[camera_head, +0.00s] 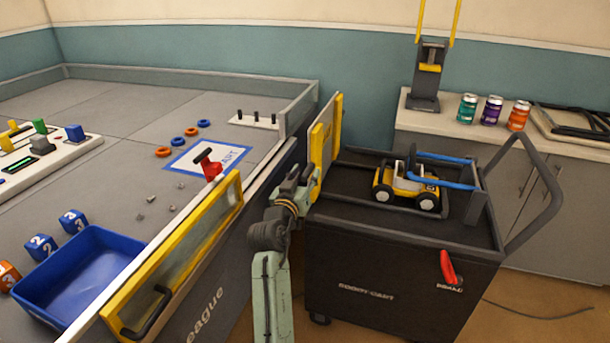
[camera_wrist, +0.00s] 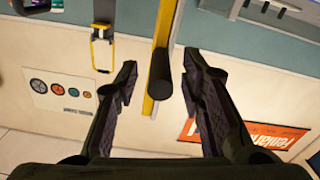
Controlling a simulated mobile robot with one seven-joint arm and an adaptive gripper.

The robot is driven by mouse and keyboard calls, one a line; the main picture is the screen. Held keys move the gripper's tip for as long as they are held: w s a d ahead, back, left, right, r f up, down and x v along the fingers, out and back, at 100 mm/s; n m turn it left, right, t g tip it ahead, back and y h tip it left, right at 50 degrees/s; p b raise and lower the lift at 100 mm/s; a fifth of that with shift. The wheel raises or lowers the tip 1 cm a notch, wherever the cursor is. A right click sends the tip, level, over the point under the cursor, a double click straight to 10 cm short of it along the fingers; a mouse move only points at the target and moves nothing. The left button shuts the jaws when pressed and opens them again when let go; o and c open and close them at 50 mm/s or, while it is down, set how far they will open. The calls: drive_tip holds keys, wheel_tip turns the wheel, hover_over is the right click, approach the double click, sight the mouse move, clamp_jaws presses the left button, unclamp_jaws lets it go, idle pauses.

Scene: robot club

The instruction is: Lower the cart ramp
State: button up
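The cart ramp (camera_head: 325,135) is a yellow-edged panel standing upright at the left end of the black cart (camera_head: 400,285). My gripper (camera_head: 308,178) is at the lower left side of the ramp in the head view, its fingers partly hidden. In the wrist view my gripper (camera_wrist: 160,75) is open, with a black bar (camera_wrist: 160,82), seemingly the ramp's handle, between its fingers. Gaps show on both sides of the bar. The ramp (camera_wrist: 164,25) shows there edge-on as a yellow strip behind the bar. A yellow-and-white toy car (camera_head: 406,185) sits on the cart top.
A walled grey game table (camera_head: 120,150) fills the left, with a yellow-framed clear gate (camera_head: 185,255) on its near side and a blue bin (camera_head: 75,300). The cart has a red lever (camera_head: 447,267). A counter (camera_head: 460,128) with several cans stands behind it.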

drive_tip(key=shift+c, duration=0.2)
clamp_jaws()
idle(0.3)
idle(0.4)
